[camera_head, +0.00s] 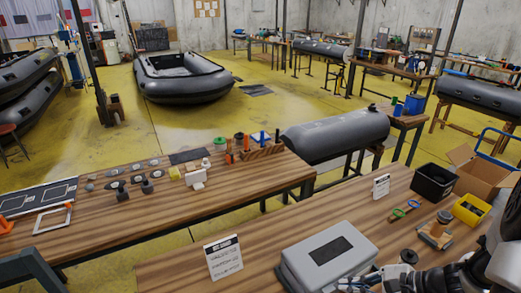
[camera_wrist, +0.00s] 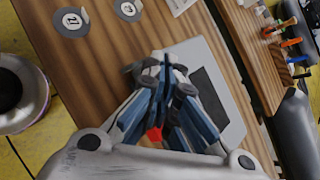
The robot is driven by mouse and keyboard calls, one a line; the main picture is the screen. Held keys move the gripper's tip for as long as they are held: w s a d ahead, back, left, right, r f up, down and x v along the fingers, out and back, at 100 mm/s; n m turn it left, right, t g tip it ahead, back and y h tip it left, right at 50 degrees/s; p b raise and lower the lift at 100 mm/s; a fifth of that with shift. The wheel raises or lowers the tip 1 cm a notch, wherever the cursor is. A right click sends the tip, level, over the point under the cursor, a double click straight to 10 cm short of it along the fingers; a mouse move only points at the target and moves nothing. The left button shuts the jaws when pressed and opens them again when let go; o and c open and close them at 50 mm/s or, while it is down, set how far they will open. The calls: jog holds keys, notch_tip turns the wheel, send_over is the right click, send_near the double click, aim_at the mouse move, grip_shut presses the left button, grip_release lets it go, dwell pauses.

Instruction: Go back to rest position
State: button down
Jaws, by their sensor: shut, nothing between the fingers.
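My gripper (camera_wrist: 165,75) shows in the wrist view with its blue-grey fingers together and nothing between them. It is over the wooden table, in front of a grey case (camera_wrist: 215,85) with a dark panel on its lid. In the head view my arm reaches in from the lower right corner. My gripper is partly cut off there by the bottom edge, to the right of the grey case (camera_head: 300,262). A small red patch (camera_wrist: 154,134) shows between the finger linkages; I cannot tell what it is.
The near table (camera_head: 180,268) also holds a printed sign (camera_head: 223,257), a black bin (camera_head: 434,182), a yellow box (camera_head: 470,210) and a wooden block with a roller (camera_head: 436,232). Round numbered discs (camera_wrist: 72,21) lie at the wrist view's upper left. An open carton (camera_head: 485,175) stands right.

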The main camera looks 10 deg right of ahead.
jog(key=s+a+r+n+g+h, duration=0.3)
jog(key=s+a+r+n+g, duration=0.15)
jog(key=a+r+n, duration=0.6)
jog(key=s+a+r+n+t+h, duration=0.2)
jog(key=s+r+n+t+h, duration=0.1)
jog(key=s+r+n+h, duration=0.2)
jog(key=s+r+n, duration=0.2)
jog(key=s+n, duration=0.2)
jog(key=shift+s+a+r+n+b, duration=0.3)
jog(key=shift+s+r+n+b, duration=0.05)
jog(key=shift+s+b, duration=0.05)
